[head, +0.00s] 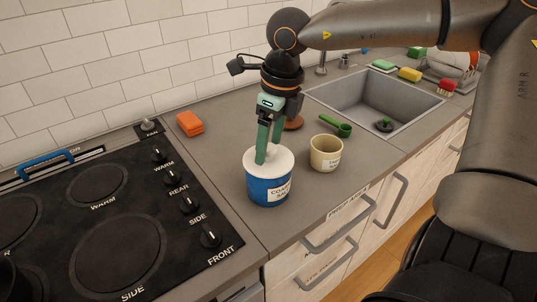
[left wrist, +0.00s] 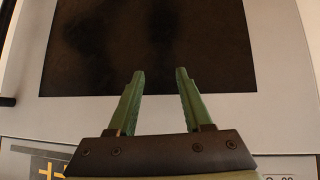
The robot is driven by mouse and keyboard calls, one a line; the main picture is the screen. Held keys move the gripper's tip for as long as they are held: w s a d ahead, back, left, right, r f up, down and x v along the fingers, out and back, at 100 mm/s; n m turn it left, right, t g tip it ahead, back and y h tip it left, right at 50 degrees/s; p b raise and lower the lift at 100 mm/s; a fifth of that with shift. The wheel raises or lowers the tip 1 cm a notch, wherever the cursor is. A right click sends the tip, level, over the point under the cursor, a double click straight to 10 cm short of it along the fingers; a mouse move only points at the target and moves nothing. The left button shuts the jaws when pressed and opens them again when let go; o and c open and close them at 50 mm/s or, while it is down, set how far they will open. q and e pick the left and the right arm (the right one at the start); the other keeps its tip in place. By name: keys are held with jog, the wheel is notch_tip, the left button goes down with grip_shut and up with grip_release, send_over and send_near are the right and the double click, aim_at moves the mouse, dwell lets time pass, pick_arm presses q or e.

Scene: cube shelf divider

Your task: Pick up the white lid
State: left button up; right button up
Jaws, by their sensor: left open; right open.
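The white lid (head: 283,164) sits on top of a blue tub (head: 268,189) with a white label reading "COA...", on the grey counter. My right gripper (head: 265,158) points down at the lid, its green fingertips at the lid's upper side around the middle. A small raised white part shows beside the fingertips; the fingers partly hide it, so I cannot tell if they touch it. The right gripper is open. My left gripper (left wrist: 157,75) shows only in the left wrist view, open and empty, in front of a light panel with a dark window.
A cream cup (head: 326,155) with a label stands right of the tub. Behind are a green scoop (head: 337,124), a brown round thing (head: 293,123) and orange sponges (head: 189,124). The black stove (head: 115,235) is left, the sink (head: 372,98) right.

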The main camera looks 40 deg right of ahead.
grip_shut()
dwell(0.6)
dwell(0.3)
